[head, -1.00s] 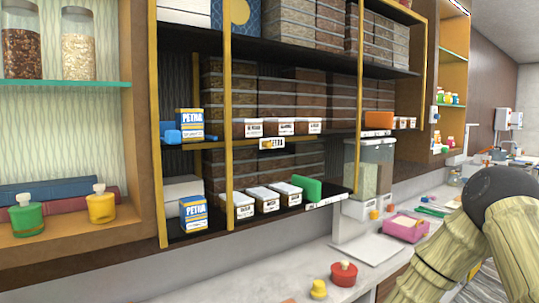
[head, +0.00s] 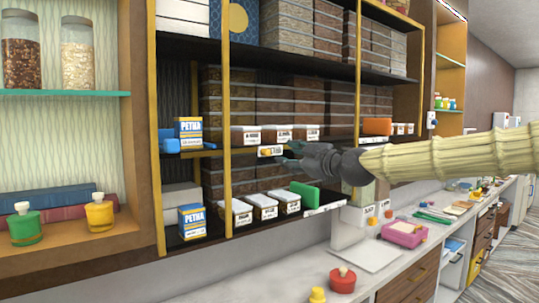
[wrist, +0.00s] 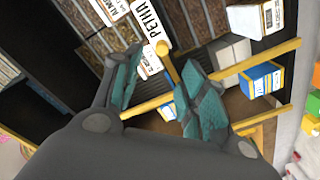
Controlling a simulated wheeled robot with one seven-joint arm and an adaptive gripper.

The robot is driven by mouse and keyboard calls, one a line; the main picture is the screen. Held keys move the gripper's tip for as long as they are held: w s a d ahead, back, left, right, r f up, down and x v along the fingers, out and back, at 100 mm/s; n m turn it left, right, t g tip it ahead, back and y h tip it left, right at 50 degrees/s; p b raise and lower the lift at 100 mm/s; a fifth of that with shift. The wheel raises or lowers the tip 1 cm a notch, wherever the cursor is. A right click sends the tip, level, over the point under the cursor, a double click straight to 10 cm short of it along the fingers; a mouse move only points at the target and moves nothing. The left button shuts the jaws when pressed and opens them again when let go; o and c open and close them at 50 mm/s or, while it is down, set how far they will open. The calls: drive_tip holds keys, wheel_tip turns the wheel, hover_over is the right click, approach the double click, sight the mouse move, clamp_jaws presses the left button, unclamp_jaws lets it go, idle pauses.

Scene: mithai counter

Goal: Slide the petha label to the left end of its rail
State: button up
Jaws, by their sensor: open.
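The petha label (head: 277,150) is a small white tag with dark lettering and an orange-yellow knob (head: 264,153) at its left. It sits on the front edge of the middle shelf, its rail (head: 245,154), a little right of a yellow upright (head: 227,110). In the wrist view the label (wrist: 148,22) reads PETHA, with its knob (wrist: 162,47) pointing toward my gripper. My gripper (head: 290,153) is close in front of the label, at its right in the head view. In the wrist view its two teal fingers are spread (wrist: 160,85), with the knob just beyond the gap and nothing held.
White-lidded tubs (head: 277,132) stand on the shelf behind the label. Blue PETHA boxes (head: 189,132) stand left of the yellow upright. Below are more tubs (head: 265,207) and a green block (head: 306,195).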

sight(269, 153)
drive_tip(key=shift+p+x, duration=2.3)
drive_tip(key=shift+x, duration=3)
drive_tip(key=shift+f, duration=0.15)
clamp_jaws()
